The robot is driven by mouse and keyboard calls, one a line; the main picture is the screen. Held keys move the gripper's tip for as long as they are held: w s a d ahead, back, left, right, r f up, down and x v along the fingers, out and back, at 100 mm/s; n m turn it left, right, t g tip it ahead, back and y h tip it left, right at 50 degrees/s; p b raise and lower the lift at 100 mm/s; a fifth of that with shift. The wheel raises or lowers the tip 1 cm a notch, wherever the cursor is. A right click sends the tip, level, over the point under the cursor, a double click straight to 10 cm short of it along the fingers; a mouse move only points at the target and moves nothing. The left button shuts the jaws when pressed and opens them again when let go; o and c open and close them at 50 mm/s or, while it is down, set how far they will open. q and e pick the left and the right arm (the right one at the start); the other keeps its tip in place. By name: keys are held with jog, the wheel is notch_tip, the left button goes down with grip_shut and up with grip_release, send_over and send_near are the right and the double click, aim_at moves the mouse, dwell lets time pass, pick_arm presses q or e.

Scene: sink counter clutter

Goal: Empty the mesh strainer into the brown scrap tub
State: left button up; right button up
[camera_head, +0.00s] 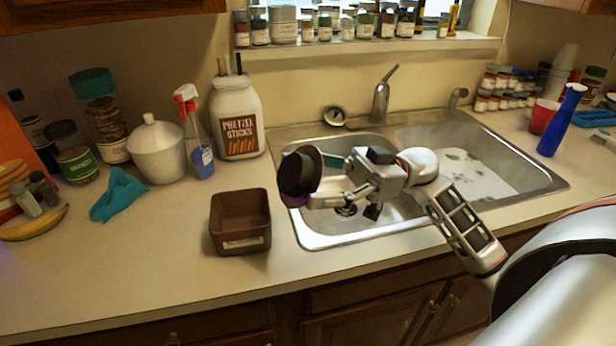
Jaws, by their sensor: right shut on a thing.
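The brown scrap tub (239,222) stands upright on the counter, just left of the sink. Its inside looks empty from here. My right gripper (322,180) is over the left basin of the sink, shut on a dark round strainer (298,173). The strainer is tilted on its side, with its round face toward the left, above and to the right of the tub and apart from it. I cannot tell what is in it. My left gripper is not in view.
A double metal sink (345,240) fills the middle. Left of it stand a pretzel jar (236,117), a spray bottle (197,140), a white lidded pot (157,150) and a teal cloth (119,194). A blue bottle (561,122) stands right. The front left counter is clear.

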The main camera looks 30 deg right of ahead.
jog(key=shift+s+d+f+m+t, duration=0.2)
jog(key=shift+f+m+t, duration=0.25)
jog(key=shift+t, duration=0.45)
jog(key=w+f+m+t+h, duration=0.2)
jog(key=f+m+t+h, duration=0.3)
jog(key=m+t+h, duration=0.3)
jog(key=w+d+f+m+t+h, duration=0.1)
jog(key=w+f+m+t+h, duration=0.1)
jog(key=f+m+t+h, duration=0.3)
jog(key=m+t+h, duration=0.3)
jog(key=t+h, duration=0.1)
jog(key=h, duration=0.3)
jog(key=shift+d+h, duration=0.3)
jog(key=shift+d, duration=0.1)
jog(key=shift+f, duration=0.15)
jog(key=shift+f, duration=0.1)
